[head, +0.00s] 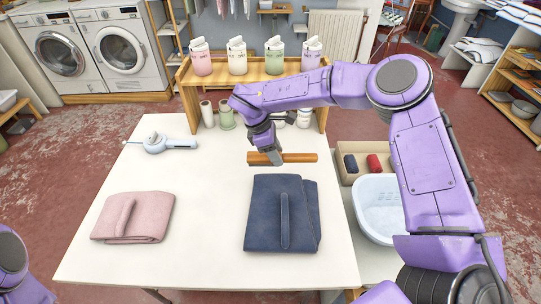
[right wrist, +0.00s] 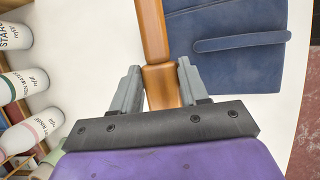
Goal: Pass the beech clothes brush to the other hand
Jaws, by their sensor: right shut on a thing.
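The beech clothes brush (head: 298,157) is a long orange-brown wooden bar. It lies level across the picture, behind the navy folded cloth in the head view. My right gripper (head: 270,158) is shut on it left of its middle. In the right wrist view the brush (right wrist: 152,32) runs up and away from between the two grey fingers of the gripper (right wrist: 158,78). I cannot tell how far it is above the table. My left gripper is out of view; only a purple piece of my left arm shows at the bottom left.
The white table (head: 205,240) holds a pink folded cloth (head: 150,219), a navy folded cloth (head: 265,225) and a pale blue tool (head: 168,145). A wooden shelf (head: 256,84) with bottles stands behind. A white basket (head: 383,210) and cardboard box (head: 378,149) are right. Table centre is clear.

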